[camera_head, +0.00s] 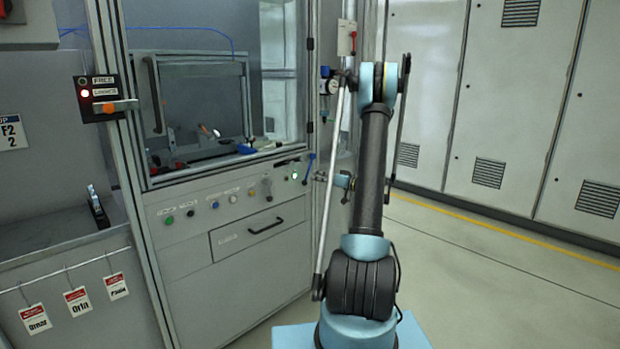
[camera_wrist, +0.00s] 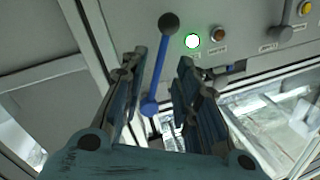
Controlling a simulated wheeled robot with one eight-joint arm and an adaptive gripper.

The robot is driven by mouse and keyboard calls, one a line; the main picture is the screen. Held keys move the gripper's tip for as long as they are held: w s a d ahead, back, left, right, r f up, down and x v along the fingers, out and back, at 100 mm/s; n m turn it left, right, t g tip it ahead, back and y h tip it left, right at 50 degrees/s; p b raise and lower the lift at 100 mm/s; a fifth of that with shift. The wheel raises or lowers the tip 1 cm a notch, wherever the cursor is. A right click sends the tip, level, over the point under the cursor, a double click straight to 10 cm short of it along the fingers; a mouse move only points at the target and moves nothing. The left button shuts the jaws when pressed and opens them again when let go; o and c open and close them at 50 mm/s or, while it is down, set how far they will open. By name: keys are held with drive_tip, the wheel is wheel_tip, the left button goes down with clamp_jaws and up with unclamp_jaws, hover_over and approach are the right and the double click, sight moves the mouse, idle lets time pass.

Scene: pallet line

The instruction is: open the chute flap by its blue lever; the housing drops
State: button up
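The blue lever (camera_head: 309,167) is on the right end of the grey machine's front panel. In the wrist view the blue lever (camera_wrist: 158,70) has a dark round knob at one end and a blue round end at the other. It stands at a slant. My gripper (camera_wrist: 158,66) is open, with one finger on each side of the lever in the picture. I cannot see either finger touching it. In the head view my gripper (camera_head: 321,177) is beside the lever, to its right, and partly hidden. I cannot make out the chute flap or the housing for certain.
A lit lamp (camera_wrist: 192,41) and an orange-brown button (camera_wrist: 218,34) sit close to the lever. A grey lever (camera_wrist: 283,33) is farther along the panel. The machine has a glazed window (camera_head: 200,100) and a drawer (camera_head: 262,230). Open floor (camera_head: 480,270) lies to the right.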

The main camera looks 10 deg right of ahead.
drive_tip(key=shift+x, duration=2.55)
drive_tip(key=shift+c, duration=0.3)
clamp_jaws()
